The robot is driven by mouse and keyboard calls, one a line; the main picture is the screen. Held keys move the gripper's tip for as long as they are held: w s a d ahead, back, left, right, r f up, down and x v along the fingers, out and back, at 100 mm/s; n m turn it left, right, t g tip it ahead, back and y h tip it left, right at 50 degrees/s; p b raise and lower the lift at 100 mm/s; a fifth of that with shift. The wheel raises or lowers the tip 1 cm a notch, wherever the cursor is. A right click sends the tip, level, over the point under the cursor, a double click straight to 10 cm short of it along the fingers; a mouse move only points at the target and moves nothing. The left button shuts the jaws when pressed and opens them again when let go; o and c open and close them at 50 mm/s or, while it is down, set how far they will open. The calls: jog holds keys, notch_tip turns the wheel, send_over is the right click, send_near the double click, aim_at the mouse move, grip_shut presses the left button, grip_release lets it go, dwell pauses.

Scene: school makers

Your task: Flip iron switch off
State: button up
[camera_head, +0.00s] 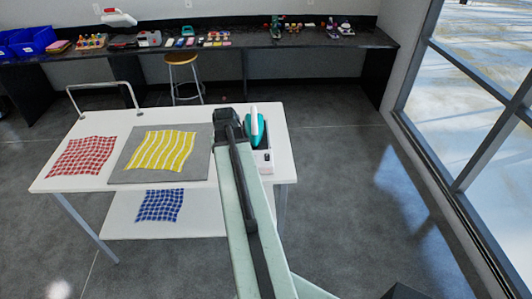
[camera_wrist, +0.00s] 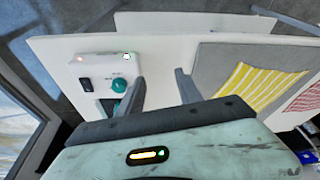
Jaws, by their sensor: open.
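The iron (camera_head: 254,130), white and teal, stands on its white base (camera_head: 264,163) at the right end of the white table in the head view. The switch's position is too small to tell. My gripper (camera_wrist: 160,88) is open and empty, its left finger close to the knob side and partly covering the base. The head view shows the gripper (camera_head: 227,116) just left of the iron.
The white table (camera_head: 95,125) holds a grey mat (camera_head: 118,174) with a yellow striped cloth (camera_head: 162,151) and a red checked cloth (camera_head: 83,157). A blue checked cloth (camera_head: 160,205) lies on the lower shelf. A stool (camera_head: 182,62) stands behind. Floor right of the table is clear.

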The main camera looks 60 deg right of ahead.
aim_at(267, 155)
jog(key=s+d+r+m+h, duration=0.1)
jog(key=s+d+m+h, duration=0.15)
jog(key=s+d, duration=0.95)
jog(key=shift+y, duration=0.45)
jog(key=b+x, duration=0.4)
jog(key=x, duration=0.1)
jog(key=w+b+x, duration=0.1)
jog(key=b+x, duration=0.2)
jog(key=shift+w+d, duration=0.1)
jog(key=shift+d, duration=0.25)
jog(key=shift+r, duration=0.15)
